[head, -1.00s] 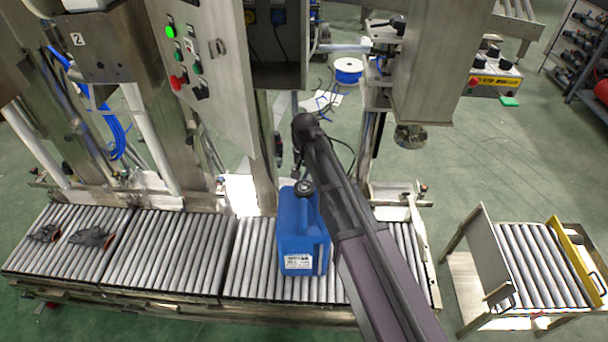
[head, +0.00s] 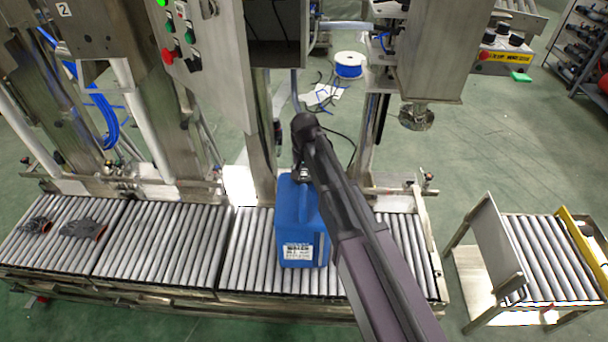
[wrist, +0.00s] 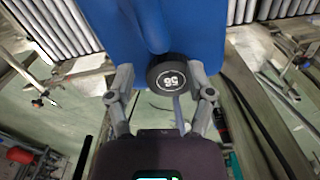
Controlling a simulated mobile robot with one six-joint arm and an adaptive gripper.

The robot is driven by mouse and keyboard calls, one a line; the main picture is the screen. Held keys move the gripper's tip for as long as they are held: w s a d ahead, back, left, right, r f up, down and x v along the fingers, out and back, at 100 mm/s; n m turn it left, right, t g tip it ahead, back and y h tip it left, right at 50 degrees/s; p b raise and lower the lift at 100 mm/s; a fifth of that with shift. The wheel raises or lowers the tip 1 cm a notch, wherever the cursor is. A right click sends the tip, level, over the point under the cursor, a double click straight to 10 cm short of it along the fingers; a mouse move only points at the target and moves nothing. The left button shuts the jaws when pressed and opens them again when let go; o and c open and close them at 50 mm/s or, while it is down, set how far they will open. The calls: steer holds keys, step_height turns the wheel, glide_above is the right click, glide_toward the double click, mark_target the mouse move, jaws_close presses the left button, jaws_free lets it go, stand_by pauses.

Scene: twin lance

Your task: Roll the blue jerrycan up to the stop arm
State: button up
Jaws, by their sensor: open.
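The blue jerrycan (head: 297,222) stands upright on the roller conveyor, with a white label on its front face. In the wrist view its blue top (wrist: 140,30) and black cap (wrist: 168,76) marked 56 show close up. My gripper (head: 302,172) is at the top of the jerrycan, by the cap. In the wrist view my gripper (wrist: 160,90) is open, with one finger on each side of the cap; I cannot tell whether they touch it. The stop arm cannot be made out with certainty; my arm hides part of the conveyor to the right of the jerrycan.
The roller conveyor (head: 160,245) runs left and right, with dark gloves (head: 84,229) at its left end. A control box (head: 190,50) and steel columns stand behind. A separate roller stand (head: 545,255) is at the right, across a floor gap.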

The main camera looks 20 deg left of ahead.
mark_target(304, 188)
steer(key=shift+f+b, duration=2.85)
steer(key=shift+f, duration=0.3)
steer(key=shift+c, duration=0.2)
